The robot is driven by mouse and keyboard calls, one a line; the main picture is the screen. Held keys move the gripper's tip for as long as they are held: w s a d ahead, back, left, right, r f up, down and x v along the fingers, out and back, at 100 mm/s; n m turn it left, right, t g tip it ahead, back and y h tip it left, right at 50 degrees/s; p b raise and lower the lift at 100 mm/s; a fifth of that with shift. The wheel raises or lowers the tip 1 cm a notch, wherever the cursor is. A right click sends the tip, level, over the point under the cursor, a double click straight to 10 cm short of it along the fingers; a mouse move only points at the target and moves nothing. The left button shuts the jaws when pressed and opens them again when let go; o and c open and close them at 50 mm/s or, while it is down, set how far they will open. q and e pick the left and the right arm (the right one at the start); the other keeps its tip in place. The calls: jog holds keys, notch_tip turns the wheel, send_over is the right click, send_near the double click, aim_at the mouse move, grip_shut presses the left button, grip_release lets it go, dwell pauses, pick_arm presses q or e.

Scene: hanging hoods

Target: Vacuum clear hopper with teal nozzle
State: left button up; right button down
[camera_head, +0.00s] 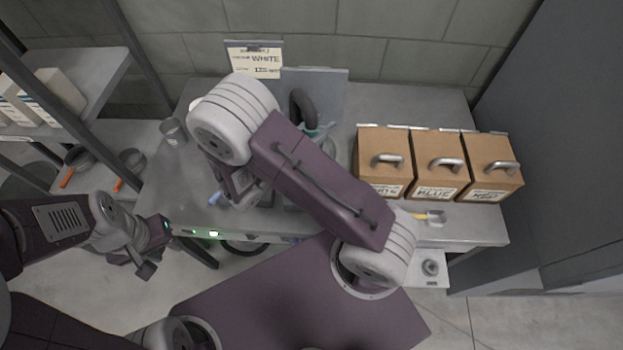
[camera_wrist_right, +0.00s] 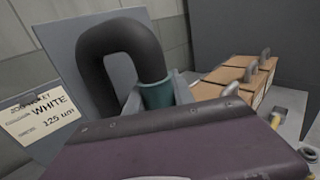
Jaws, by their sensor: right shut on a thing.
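The teal nozzle (camera_wrist_right: 157,94) stands at the end of a thick black hose (camera_wrist_right: 120,45) in the right wrist view, beside a grey panel. In the head view a bit of teal (camera_head: 318,131) shows behind my right arm, below the hose loop (camera_head: 303,108). My right gripper (camera_head: 236,188) points down over the left half of the bench. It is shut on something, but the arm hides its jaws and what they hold. I cannot make out a clear hopper. My left gripper (camera_head: 150,255) is off the bench's front left corner; its jaws are unclear.
Brown boxes with handles (camera_head: 383,160) stand on the bench's right side. A yellow-handled scoop (camera_head: 430,217) lies before them. A small blue piece (camera_head: 215,198) lies near the front edge. A WHITE label card (camera_head: 254,60) stands at the back. A glass jar (camera_head: 172,132) is at the left.

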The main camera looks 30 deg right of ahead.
dwell(0.4)
notch_tip(320, 180, up, 18)
jog(key=p, duration=1.7)
